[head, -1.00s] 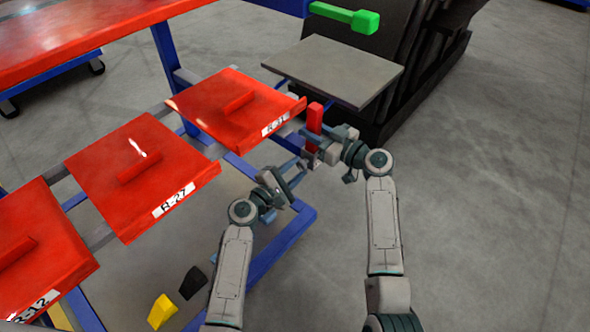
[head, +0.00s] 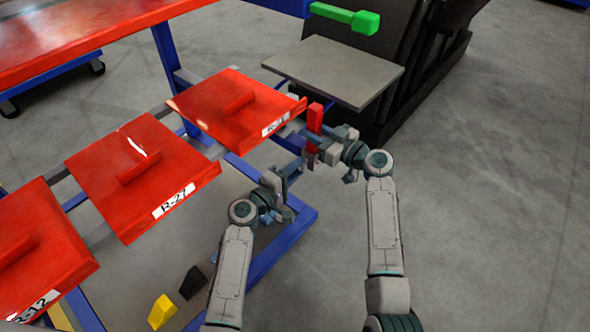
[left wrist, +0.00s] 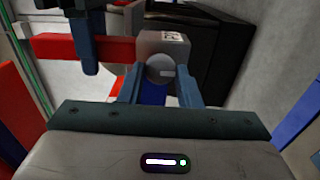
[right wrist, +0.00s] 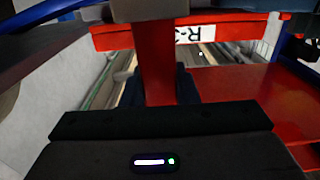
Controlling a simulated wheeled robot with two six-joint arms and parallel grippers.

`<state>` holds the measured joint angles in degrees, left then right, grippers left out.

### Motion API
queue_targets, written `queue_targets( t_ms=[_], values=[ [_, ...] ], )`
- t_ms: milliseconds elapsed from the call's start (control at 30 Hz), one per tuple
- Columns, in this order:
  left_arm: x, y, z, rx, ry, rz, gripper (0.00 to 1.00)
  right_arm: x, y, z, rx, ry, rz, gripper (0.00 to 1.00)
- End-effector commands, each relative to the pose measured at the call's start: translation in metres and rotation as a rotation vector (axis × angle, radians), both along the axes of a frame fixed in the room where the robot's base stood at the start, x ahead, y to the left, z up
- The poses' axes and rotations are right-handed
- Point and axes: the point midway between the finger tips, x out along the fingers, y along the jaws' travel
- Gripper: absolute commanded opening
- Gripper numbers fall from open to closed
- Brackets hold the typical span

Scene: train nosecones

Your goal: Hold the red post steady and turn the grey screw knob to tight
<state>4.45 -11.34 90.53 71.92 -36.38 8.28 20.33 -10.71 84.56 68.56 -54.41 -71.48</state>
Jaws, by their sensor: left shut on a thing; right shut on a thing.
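The red post (head: 315,117) stands upright beside the front corner of the rightmost red panel. It lies sideways in the left wrist view (left wrist: 75,48) and upright in the right wrist view (right wrist: 155,65). My right gripper (head: 318,142) is shut on the post from the right. My left gripper (head: 299,167) is below and to the left of it. In the left wrist view, its two fingers (left wrist: 160,88) are shut on the round grey knob (left wrist: 160,68), at a grey block (left wrist: 165,43). The knob is too small to make out in the head view.
Several red panels with handles, such as the R-27 panel (head: 140,175), line the left. A grey plate (head: 335,70) and a black stand (head: 400,65) are behind the post. A blue frame (head: 285,245) runs below. Open floor lies to the right.

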Motion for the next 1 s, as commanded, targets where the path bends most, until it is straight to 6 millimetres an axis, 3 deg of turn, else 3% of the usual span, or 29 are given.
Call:
queue_targets(
  t_ms=[467, 500, 600, 1000],
  values=[
    [-0.0008, -0.0001, -0.0018, 0.014, -0.006, -0.001, 0.08, -0.0001, 0.0000, -0.0006, 0.000, 0.001, 0.000, 0.00],
    [-0.0008, -0.0001, -0.0019, 0.013, -0.006, -0.001, 0.33, -0.0001, 0.0000, -0.0006, 0.000, 0.001, 0.000, 0.00],
    [-0.0007, -0.0001, -0.0016, 0.013, -0.006, -0.001, 0.51, -0.0001, 0.0000, -0.0006, 0.000, 0.001, 0.000, 0.00],
    [-0.0079, 0.0060, -0.0013, 0.013, -0.007, 0.001, 0.51, -0.0002, 0.0000, -0.0006, 0.000, 0.001, 0.000, 0.00]
  ],
)
